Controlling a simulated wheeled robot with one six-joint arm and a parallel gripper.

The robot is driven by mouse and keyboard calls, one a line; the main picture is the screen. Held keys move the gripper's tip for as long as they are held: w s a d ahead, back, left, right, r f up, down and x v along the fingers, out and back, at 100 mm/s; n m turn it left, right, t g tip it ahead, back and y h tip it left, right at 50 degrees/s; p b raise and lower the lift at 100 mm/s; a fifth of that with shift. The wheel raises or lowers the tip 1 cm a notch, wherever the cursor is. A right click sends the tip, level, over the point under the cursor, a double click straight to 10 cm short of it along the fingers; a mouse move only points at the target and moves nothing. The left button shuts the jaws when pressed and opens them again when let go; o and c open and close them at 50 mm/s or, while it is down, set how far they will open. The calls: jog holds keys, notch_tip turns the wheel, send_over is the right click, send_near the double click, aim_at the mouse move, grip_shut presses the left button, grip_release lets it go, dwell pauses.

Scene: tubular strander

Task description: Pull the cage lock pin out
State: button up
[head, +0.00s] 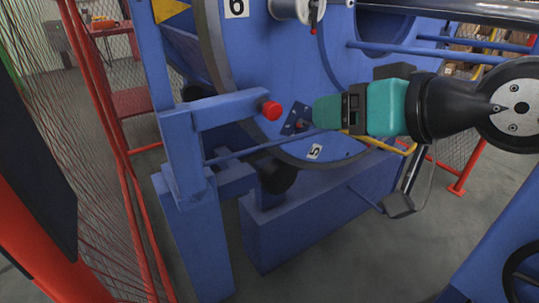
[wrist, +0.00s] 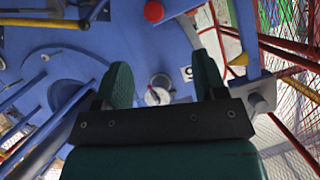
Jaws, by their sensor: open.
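A dark, bolted plate (head: 291,117) sits on the blue cage disc (head: 345,75), low on its face. A small reddish pin end (head: 300,125) shows on it and looks like the cage lock pin, though it is small and partly behind my gripper. My gripper (head: 322,112), with green fingers, is open in front of the plate, and it is hard to tell how far away. In the wrist view, a round silvery piece with a reddish mark (wrist: 159,86) shows between the two open, empty fingers (wrist: 160,75). I cannot tell whether it is the pin's end. No contact is visible.
A red knob (head: 271,110) sits at the end of a blue bracket arm (head: 230,110), left of my gripper; it also shows in the wrist view (wrist: 153,11). A thin blue rod (head: 262,146) runs below. Red mesh fencing (head: 100,150) stands left.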

notch_tip(320, 180, down, 6)
jog(key=w+f+t+y+b, duration=0.1)
jog(key=w+t+b, duration=0.15)
jog(key=b, duration=0.55)
jog(key=t+p, duration=0.2)
jog(key=p, duration=0.9)
send_near(276, 112)
jog(key=w, duration=0.2)
jog(key=shift+m+y, duration=0.3)
jog(key=shift+y, duration=0.1)
jog(key=p+x, duration=0.8)
jog(key=x, duration=0.1)
jog(key=shift+a, duration=0.4)
jog(key=shift+w+a+f+p, duration=0.25)
jog(key=shift+w+a+p, duration=0.15)
jog(key=shift+w+p, duration=0.15)
